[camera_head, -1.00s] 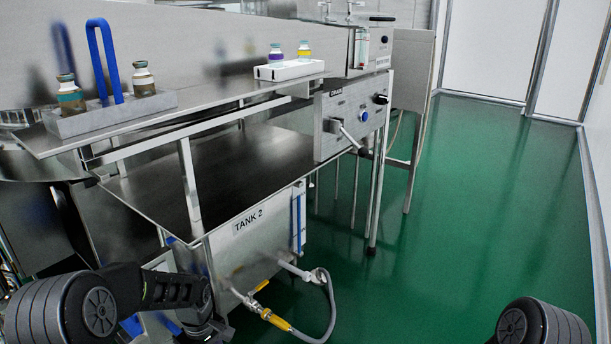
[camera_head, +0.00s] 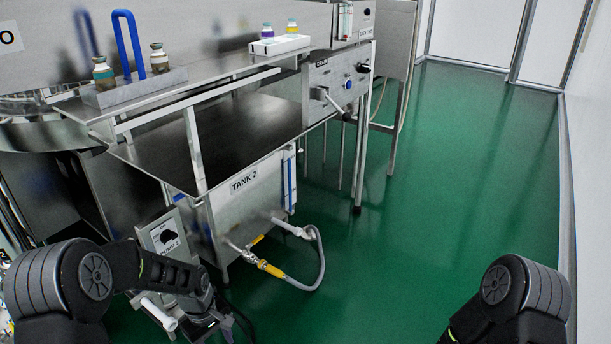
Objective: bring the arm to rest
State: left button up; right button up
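My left arm comes in at the lower left, bent at a round black joint. Its forearm reaches right to the wrist, where the dark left gripper (camera_head: 222,322) shows small and partly cut off by the bottom edge. I cannot make out whether its fingers are open or shut, and I see nothing clearly held. My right arm shows only as a black joint and link at the lower right. The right gripper is out of the picture.
A steel washer stands on the left, with its tank marked TANK 2 (camera_head: 245,195). A grey rack (camera_head: 135,85) with a blue handle holds two vials on the shelf. A white tray (camera_head: 280,44) with two vials stands farther back. The green floor (camera_head: 440,180) is clear.

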pick_arm(q)
jog(key=s+d+r+m+h+p, duration=0.1)
jog(key=s+d+r+m+p, duration=0.1)
jog(key=s+d+r+p, duration=0.3)
jog(key=s+d+r+m+h+p, duration=0.1)
jog(key=s+d+r+m+p, duration=0.2)
jog(key=s+r+p, duration=0.5)
jog(key=s+d+r+m+h+p, duration=0.1)
jog(key=s+d+r+m+p, duration=0.1)
jog(key=s+d+r+p, duration=0.4)
jog(key=s+r+p, duration=0.1)
jog(key=s+p, duration=0.3)
jog(key=p, duration=0.6)
jog(key=shift+s+d+r+m+t+p, duration=0.15)
jog(key=shift+s+d+m+t+p, duration=0.15)
jog(key=shift+s+p, duration=0.05)
pick_arm(e)
notch_tip(320, 180, up, 32)
jog(key=s+a, duration=0.1)
jog(key=s, duration=0.1)
jog(key=shift+s+a+f+g, duration=0.25)
jog(key=shift+s+g, duration=0.05)
jog(key=shift+s, duration=0.05)
pick_arm(q)
jog(key=shift+o, duration=0.4)
